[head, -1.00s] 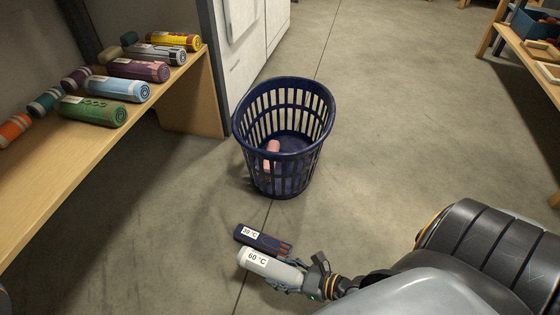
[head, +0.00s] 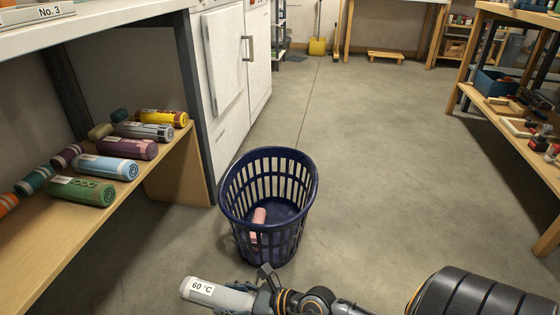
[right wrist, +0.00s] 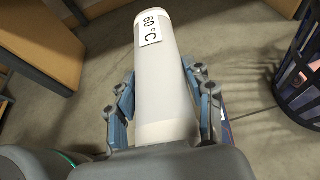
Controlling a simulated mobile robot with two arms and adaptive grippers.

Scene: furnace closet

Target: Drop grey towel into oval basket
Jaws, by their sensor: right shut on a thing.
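The grey towel (head: 222,295), a pale roll with a "60 °C" label, is held in my right gripper (head: 250,293). In the right wrist view the roll (right wrist: 165,95) lies between the blue-grey fingers (right wrist: 162,92), which are shut on it. The oval basket (head: 235,225) is dark blue with slatted sides and stands upright on the floor. A pink roll (head: 258,222) is inside it. The towel is nearer to me than the basket, apart from it. The basket's edge (right wrist: 300,75) shows at the right of the wrist view. My left gripper is not in view.
A wooden shelf (head: 50,245) at left bears several rolled towels (head: 105,166). White cabinets (head: 228,80) stand behind it. A wooden rack (head: 530,140) is at right. The floor (head: 370,150) beyond and right of the basket is clear.

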